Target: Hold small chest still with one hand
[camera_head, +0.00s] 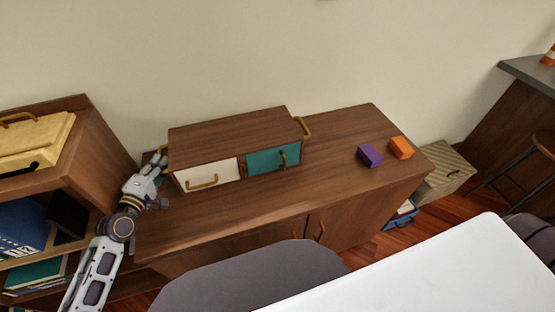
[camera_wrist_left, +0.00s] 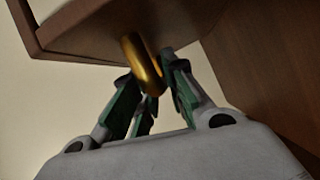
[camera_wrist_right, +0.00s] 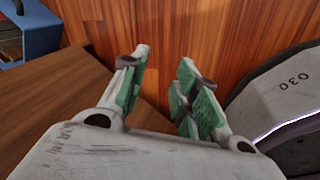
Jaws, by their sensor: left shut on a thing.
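The small chest (camera_head: 235,139) is a brown wooden box on the long low cabinet, with a white drawer (camera_head: 207,175) and a teal drawer (camera_head: 272,160) in its front. My left gripper (camera_head: 157,165) is at the chest's left end. In the left wrist view its fingers (camera_wrist_left: 152,85) are shut on a gold handle (camera_wrist_left: 142,65) under a wooden edge. My right gripper (camera_wrist_right: 160,85) shows only in its wrist view, with its fingers apart and empty.
A purple block (camera_head: 369,155) and an orange block (camera_head: 401,148) lie on the right part of the cabinet top (camera_head: 340,140). A shelf with a yellow case (camera_head: 35,145) stands at left. A grey chair (camera_head: 255,280) and white table (camera_head: 430,270) are in front.

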